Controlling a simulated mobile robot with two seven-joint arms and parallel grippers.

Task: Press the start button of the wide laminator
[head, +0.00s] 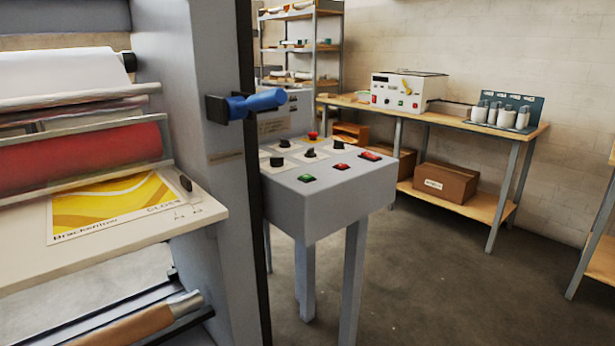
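The wide laminator (195,150) fills the left side of the head view, with a red roller (80,158) and a feed table (25,250) in its frame. Its grey control console (345,205) stands on legs just right of the frame. The sloped top carries a green button (306,178), a red button (342,166), a red rocker-like switch (370,155), several black knobs (310,153) and a red mushroom button (313,136). Any label by the green button is too small to read. Neither of my grippers is in view.
A blue handle (257,103) sticks out from the laminator's frame left of the console. A printed yellow sheet (125,205) lies on the feed table. A wooden bench (440,119) with a small white machine (405,91) stands behind. The floor right of the console is clear.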

